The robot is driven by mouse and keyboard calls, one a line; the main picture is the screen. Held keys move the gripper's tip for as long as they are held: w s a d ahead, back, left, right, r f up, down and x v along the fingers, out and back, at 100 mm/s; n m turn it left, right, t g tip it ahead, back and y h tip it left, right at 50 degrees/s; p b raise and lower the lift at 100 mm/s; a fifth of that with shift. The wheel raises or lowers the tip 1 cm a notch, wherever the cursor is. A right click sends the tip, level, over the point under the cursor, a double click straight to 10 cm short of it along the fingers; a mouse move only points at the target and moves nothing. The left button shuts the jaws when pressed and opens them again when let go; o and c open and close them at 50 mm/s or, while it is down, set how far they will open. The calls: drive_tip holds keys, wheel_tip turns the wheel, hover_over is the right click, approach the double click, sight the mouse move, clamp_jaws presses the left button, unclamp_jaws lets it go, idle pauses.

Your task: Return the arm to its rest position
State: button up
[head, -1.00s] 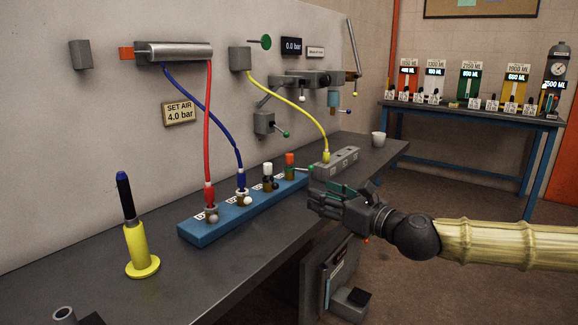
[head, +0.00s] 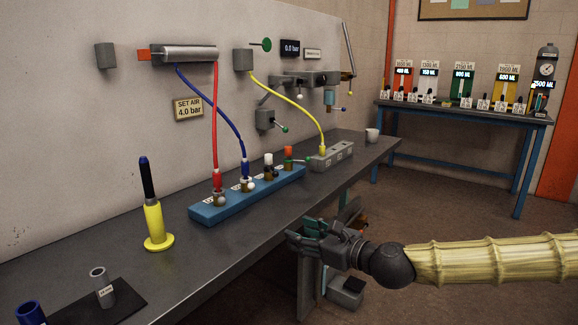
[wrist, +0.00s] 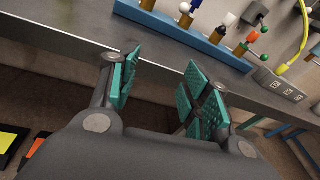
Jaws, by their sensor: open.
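My gripper (head: 303,236) is open and empty, in front of the dark bench's front edge in the head view. In the wrist view its teal finger pads (wrist: 160,92) stand apart with nothing between them. My arm reaches in from the right in a pale yellow ribbed sleeve. The blue manifold block (head: 215,211) lies on the bench behind the gripper, with the red hose (head: 215,120) and the blue hose (head: 225,120) on its left ports. The yellow hose (head: 290,95) runs to the grey block (head: 335,155). The gripper touches none of them.
The dark bench (head: 150,225) runs along the wall. A yellow stand (head: 155,225) holds a dark blue-black tool upright. A grey cup (head: 104,288) stands at the front left. A blue-legged table (head: 460,113) stands behind. Open floor lies right of the bench.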

drive_tip(key=s+a+f+n+g+h, duration=0.1)
drive_tip(key=s+a+f+n+g, duration=0.15)
drive_tip(key=f, duration=0.55)
drive_tip(key=s+a+f+n+g, duration=0.15)
drive_tip(key=s+f, duration=0.25)
drive_tip(key=f, duration=0.4)
drive_tip(key=s+a+f+n+g+h, duration=0.1)
drive_tip(key=s+a+f+n, duration=0.1)
drive_tip(key=s+f, duration=0.35)
drive_tip(key=s+d+f+n+g+h, duration=0.2)
drive_tip(key=s+f+n, duration=0.3)
drive_tip(key=f, duration=0.4)
drive_tip(key=s+d+f+n+g+h, duration=0.1)
drive_tip(key=s+d+f+n, duration=0.1)
drive_tip(key=s+f, duration=0.65)
drive_tip(key=s+d+f+n+g+h, duration=0.1)
drive_tip(key=s+d+f+n+h, duration=0.1)
drive_tip(key=s+d+f+n, duration=0.4)
drive_tip(key=s+d+f+n+g+h, duration=0.15)
drive_tip(key=s+d, duration=0.25)
drive_tip(key=d, duration=0.4)
drive_tip(key=s+d+f+n+g+h, duration=0.1)
drive_tip(key=s+d+f+n+h, duration=0.3)
drive_tip(key=d, duration=0.3)
wheel_tip(320, 180, up, 18)
drive_tip(key=s+p, duration=0.1)
drive_tip(key=p, duration=1.7)
drive_tip(key=shift+s+r+y+p, duration=0.15)
drive_tip(key=shift+r+y+p, duration=0.05)
drive_tip(key=shift+y+p, duration=0.2)
